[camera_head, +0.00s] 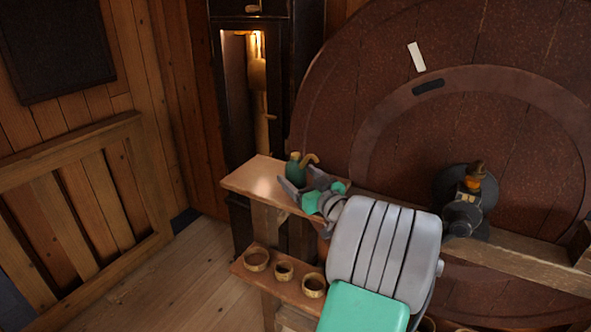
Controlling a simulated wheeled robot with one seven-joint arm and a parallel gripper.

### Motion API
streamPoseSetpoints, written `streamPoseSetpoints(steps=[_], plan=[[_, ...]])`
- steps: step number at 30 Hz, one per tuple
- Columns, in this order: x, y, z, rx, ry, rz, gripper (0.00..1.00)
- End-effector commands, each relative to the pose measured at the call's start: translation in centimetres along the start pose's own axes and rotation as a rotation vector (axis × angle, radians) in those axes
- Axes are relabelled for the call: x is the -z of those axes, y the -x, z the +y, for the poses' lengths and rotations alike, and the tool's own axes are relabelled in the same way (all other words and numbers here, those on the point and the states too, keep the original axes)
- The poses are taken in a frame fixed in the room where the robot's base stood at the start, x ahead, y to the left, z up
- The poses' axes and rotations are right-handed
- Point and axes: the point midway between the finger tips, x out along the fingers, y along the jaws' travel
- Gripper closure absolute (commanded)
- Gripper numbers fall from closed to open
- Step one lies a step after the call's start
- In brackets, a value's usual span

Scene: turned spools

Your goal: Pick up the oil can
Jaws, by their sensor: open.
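The oil can (295,167) is a small dark green can with a brass-coloured curved spout pointing right. It stands upright on the upper wooden shelf (249,178), near its back edge. My gripper (296,187) is open, with its grey fingers reaching left toward the can. One finger shows left of the can's lower part and the other to its right. I cannot tell whether either finger touches the can. The can's base is partly hidden by the fingers. My grey and green arm comes in from the lower right.
A large brown wooden wheel (330,120) stands behind the shelf, with a dark hub (465,200) at right. A tall dark case (228,100) is behind left. The floor (140,285) at left is clear.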

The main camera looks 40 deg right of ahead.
Motion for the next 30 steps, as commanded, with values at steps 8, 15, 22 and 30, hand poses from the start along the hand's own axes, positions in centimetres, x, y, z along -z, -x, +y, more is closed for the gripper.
streamPoseSetpoints(steps=[8, 15, 22, 30], plan=[[-0.08, -0.28, -0.12, 0.002, 0.0, -0.001, 0.25], [-0.07, -0.26, -0.13, 0.002, 0.0, 0.0, 0.45], [-0.07, -0.25, -0.12, 0.002, 0.0, -0.001, 0.64], [-0.07, -0.25, -0.12, 0.002, 0.001, -0.001, 0.86]])
